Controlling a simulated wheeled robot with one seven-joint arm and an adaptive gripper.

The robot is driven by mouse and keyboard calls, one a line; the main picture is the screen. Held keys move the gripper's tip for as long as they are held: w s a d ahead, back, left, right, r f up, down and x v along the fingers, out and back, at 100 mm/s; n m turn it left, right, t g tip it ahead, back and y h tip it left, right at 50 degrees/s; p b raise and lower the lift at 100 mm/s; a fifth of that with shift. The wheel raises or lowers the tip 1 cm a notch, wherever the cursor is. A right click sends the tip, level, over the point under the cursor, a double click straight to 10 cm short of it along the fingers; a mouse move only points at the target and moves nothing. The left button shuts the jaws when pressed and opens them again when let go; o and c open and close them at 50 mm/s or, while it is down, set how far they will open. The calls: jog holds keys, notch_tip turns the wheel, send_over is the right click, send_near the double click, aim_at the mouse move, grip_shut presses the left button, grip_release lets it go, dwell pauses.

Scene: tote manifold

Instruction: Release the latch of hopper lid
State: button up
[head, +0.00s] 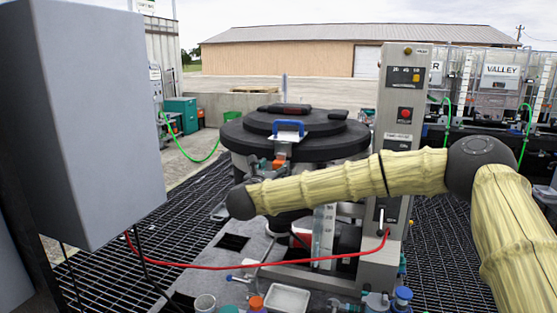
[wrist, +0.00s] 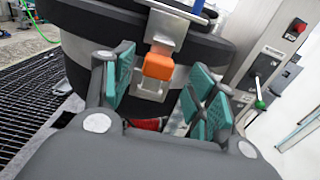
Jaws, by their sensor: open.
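The hopper lid (head: 336,139) is a black, stepped round lid, shut on the hopper, with a blue handle (head: 287,126) on its front. The latch (wrist: 158,66) is an orange tab on a metal bracket below the rim; it also shows in the head view (head: 279,163). My gripper (wrist: 160,76) is open, with teal pads on both sides of the orange tab in the wrist view. The tab appears just beyond the fingertips, and I see no contact.
A grey control column (head: 405,110) stands right of the hopper. A large grey box (head: 95,120) is close on the left. A red hose (head: 240,266) crosses below my arm. Cups and a tray (head: 287,299) sit in front. Dark grating surrounds the hopper.

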aim_at(277, 165)
jog(key=shift+p+x, duration=1.05)
jog(key=shift+x, duration=1.6)
grip_shut()
